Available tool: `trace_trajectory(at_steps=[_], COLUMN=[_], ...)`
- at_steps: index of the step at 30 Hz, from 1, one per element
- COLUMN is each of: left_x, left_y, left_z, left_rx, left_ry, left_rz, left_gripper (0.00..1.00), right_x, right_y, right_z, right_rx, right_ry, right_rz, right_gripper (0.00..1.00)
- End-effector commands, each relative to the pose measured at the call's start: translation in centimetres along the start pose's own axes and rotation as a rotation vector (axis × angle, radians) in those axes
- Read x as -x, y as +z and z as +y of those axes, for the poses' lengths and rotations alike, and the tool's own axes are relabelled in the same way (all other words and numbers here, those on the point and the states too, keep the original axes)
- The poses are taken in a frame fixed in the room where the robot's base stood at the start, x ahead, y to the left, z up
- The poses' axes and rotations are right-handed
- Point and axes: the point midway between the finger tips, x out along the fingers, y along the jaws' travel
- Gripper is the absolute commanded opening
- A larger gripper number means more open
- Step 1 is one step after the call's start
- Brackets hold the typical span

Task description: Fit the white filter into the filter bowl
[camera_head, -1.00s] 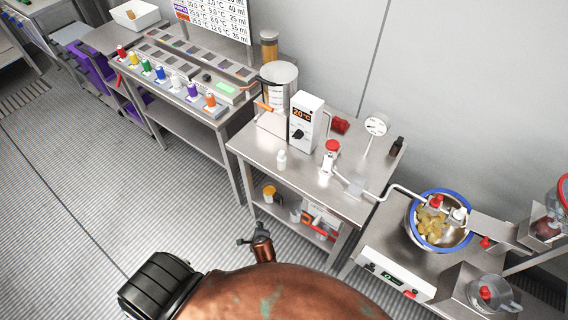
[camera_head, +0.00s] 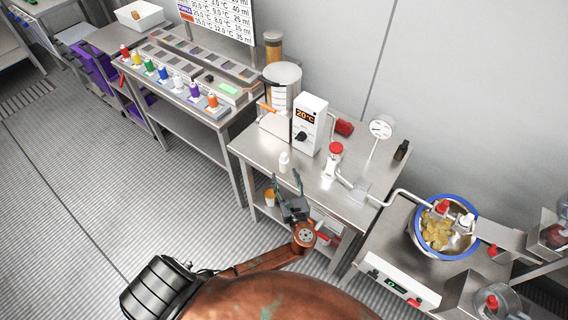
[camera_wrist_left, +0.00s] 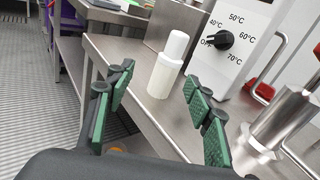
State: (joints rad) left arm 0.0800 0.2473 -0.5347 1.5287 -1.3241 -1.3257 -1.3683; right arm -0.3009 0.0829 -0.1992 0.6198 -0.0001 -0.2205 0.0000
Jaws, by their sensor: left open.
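The white filter (camera_head: 284,163), a small upright white cylinder with a narrower top, stands on the steel table near its front edge. It also shows in the left wrist view (camera_wrist_left: 166,72), ahead of and between my fingers. My left gripper (camera_head: 286,182) is open and empty at the front edge of the table, just short of the filter, apart from it. Its green-padded fingers show in the wrist view (camera_wrist_left: 158,92). A metal cylinder with a red top (camera_head: 333,162), apparently the filter bowl, stands on the pipe line to the right. Its inside is hidden.
A white heater box (camera_head: 309,126) with a dial stands close behind the filter. A tank (camera_head: 282,84), a red object (camera_head: 344,127) and a gauge (camera_head: 381,128) are further back. A blue-rimmed bowl (camera_head: 446,203) stands at the right. Bare tabletop lies right of the filter.

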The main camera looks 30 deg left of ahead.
Motion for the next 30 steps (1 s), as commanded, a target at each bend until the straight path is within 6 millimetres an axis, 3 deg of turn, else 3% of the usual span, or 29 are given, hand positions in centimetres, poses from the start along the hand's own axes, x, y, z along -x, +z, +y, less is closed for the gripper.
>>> trace_trajectory(at_steps=[4,14,22,30], left_x=[-0.7,-3.6,-7.4,-7.7], left_y=[0.9,1.0,1.0,1.1], left_z=[-1.3,-1.4,-1.4,-1.4], left_rx=[-0.074,-0.074,-0.073,-0.071], left_ry=[-0.025,-0.024,-0.024,-0.025], left_rz=[-0.053,-0.053,-0.051,-0.049], left_gripper=[0.48,0.48,0.48,0.47], right_x=[-0.1,-0.4,-0.8,-0.7], right_y=[0.0,-0.1,0.1,0.0], right_z=[-0.1,-0.6,-0.7,-0.5], right_rx=[-0.001,-0.002,-0.002,-0.001], right_ry=[-0.001,-0.006,-0.007,-0.005], right_rz=[0.000,0.001,-0.001,-0.001], right_gripper=[0.37,0.37,0.37,0.37])
